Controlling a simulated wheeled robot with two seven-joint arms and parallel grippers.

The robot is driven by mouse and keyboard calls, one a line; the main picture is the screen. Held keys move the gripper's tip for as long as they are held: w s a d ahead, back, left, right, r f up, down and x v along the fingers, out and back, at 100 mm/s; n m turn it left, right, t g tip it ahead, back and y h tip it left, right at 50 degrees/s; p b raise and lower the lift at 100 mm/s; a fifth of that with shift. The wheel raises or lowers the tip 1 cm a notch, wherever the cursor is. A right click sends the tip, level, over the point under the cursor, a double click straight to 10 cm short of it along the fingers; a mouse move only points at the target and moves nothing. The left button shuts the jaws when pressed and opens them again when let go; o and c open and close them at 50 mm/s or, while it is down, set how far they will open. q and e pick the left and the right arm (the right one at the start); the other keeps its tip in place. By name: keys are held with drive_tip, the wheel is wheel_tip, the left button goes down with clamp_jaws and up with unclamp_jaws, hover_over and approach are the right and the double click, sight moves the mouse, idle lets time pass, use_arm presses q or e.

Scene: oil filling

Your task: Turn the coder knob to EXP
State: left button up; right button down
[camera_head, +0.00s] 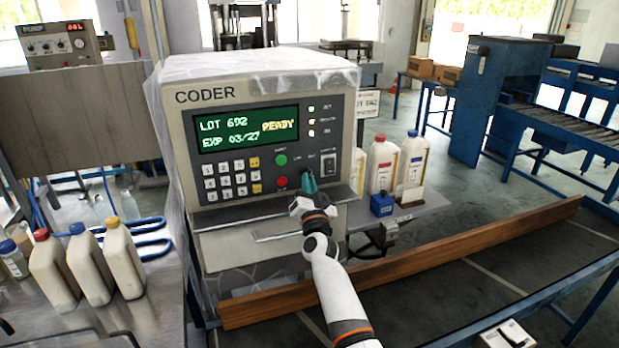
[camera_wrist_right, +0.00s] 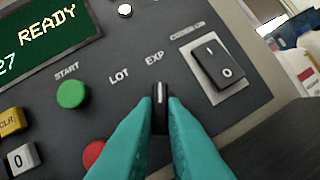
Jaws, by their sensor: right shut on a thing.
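The coder (camera_head: 335,110) is a grey box under clear plastic, with a green screen reading LOT 692, EXP 03/27 and READY. Its small black knob (camera_wrist_right: 160,99) sits below the LOT and EXP labels on the panel. The white line on the knob points up in the right wrist view, about toward EXP and away from LOT. My right gripper (camera_head: 308,182) has teal fingers, which also show in the right wrist view (camera_wrist_right: 161,112). They are shut on the knob from both sides and hide its lower part. My left gripper is not in view.
A green START button (camera_wrist_right: 73,93) and a red button (camera_wrist_right: 94,154) lie left of the knob. A rocker switch (camera_wrist_right: 218,67) is close on its right. White bottles (camera_head: 92,268) stand at left. A wooden rail (camera_head: 430,258) runs in front of the coder.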

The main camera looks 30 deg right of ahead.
drive_tip(key=shift+a+m+g+h+p, duration=0.1)
drive_tip(key=shift+m+g+h+p, duration=0.25)
drive_tip(key=shift+m, duration=0.45)
drive_tip(key=c, duration=1.5)
unclamp_jaws()
drive_tip(key=b+v, duration=0.2)
drive_tip(key=v, duration=1)
